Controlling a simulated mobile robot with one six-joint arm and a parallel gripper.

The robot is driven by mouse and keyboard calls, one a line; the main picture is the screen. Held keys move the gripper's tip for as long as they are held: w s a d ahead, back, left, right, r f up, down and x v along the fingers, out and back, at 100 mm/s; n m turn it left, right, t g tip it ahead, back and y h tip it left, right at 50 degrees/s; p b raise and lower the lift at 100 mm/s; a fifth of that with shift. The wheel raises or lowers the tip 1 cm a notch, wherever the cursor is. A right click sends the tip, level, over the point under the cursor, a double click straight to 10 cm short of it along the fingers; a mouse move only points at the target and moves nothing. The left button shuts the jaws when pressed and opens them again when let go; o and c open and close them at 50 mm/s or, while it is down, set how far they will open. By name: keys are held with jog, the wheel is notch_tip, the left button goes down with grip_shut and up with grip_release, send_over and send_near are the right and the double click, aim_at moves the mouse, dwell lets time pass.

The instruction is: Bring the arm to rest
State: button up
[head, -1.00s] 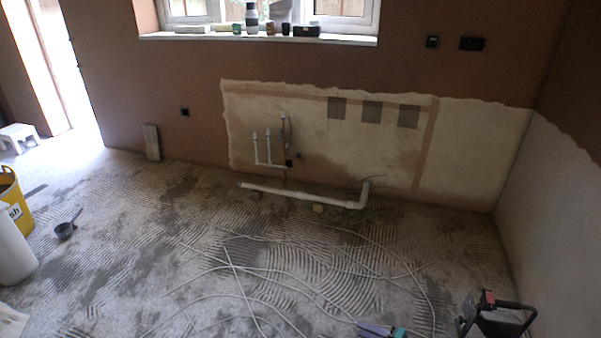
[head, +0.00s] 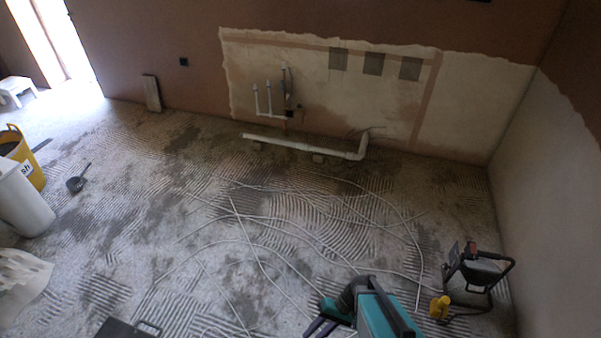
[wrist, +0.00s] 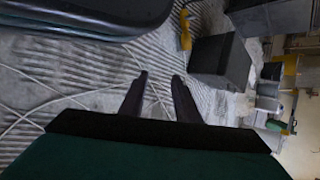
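My gripper (head: 314,328) shows at the bottom of the head view, at the end of my teal and black arm. Its two dark purple fingers point down and to the left. In the wrist view the gripper (wrist: 160,80) has its fingers apart with bare ridged floor seen between them, so it is open and empty. The fingers touch nothing that I can see. My arm is folded close in front of the head camera, and part of it is cut off by the lower edge.
A black stand with a red part (head: 480,268) and a small yellow item (head: 440,308) are right of my arm. Loose pale cables (head: 262,262) cross the ridged floor. A white pipe (head: 300,146) lies by the wall. A yellow bucket (head: 33,172) and scoop (head: 78,181) are left.

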jog(key=s+d+h, duration=0.3)
jog(key=d, duration=0.3)
jog(key=s+d+r+g+h, duration=0.1)
jog(key=s+d+h, duration=0.3)
jog(key=d, duration=0.2)
jog(key=shift+r, duration=0.25)
jog(key=shift+s, duration=0.1)
